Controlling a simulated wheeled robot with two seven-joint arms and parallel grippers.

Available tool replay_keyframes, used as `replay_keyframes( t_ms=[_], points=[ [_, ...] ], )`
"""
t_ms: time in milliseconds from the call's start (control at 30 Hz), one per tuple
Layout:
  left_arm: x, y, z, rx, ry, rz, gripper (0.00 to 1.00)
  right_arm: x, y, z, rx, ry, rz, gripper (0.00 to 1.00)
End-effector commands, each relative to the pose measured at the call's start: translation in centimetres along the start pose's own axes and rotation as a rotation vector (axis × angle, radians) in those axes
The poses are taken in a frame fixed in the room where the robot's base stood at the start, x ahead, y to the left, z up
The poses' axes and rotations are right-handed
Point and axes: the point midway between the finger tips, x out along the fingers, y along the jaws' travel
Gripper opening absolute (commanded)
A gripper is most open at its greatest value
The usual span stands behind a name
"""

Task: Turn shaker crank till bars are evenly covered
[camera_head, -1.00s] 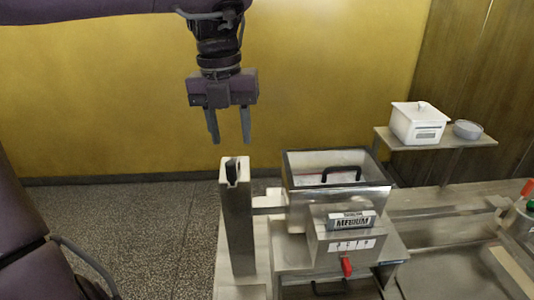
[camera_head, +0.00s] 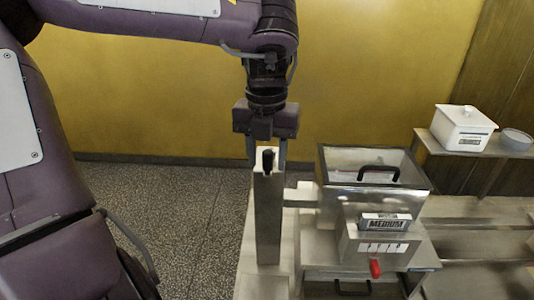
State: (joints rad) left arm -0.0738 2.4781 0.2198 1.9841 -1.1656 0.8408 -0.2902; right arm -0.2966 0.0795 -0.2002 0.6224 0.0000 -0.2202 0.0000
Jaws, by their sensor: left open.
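The shaker is a metal box (camera_head: 338,198) with an open top and a black handle. A "MEDIUM" label block (camera_head: 386,222) is on its front. The crank is an upright metal arm (camera_head: 267,225) left of the box, joined to it by a horizontal shaft (camera_head: 303,195). A black knob (camera_head: 268,160) is at its top. My left gripper (camera_head: 267,164) points down and is open, its fingers to either side of the crank's top. The fingertips are partly hidden, and I cannot tell whether they touch the crank. I cannot make out any bars. My right gripper is out of view.
A red knob (camera_head: 376,268) sticks out below the label block. A white lidded container (camera_head: 463,128) and a grey bowl (camera_head: 516,139) stand on a side shelf at the right. Metal surfaces extend right of the shaker. Speckled floor lies open to the left.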

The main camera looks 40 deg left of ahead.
Motion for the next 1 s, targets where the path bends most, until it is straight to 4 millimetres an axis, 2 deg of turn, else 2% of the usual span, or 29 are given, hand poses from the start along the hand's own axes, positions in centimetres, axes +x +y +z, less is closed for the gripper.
replay_keyframes(
  t_ms=[33,300,367,767,1000],
  points=[
    [0.00,0.00,0.00,0.000,0.000,0.000,0.42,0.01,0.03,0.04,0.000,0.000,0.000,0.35],
    [-0.03,-0.01,0.01,0.000,0.000,0.000,0.06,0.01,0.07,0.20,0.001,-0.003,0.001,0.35],
    [-0.03,-0.01,0.01,0.000,0.000,0.000,0.00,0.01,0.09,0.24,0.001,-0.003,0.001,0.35],
    [-0.03,-0.02,0.01,-0.022,-0.001,-0.001,0.00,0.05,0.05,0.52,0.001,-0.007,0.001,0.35],
    [0.03,-0.03,-0.05,-0.134,0.000,-0.001,0.00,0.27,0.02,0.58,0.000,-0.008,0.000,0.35]
  ],
)
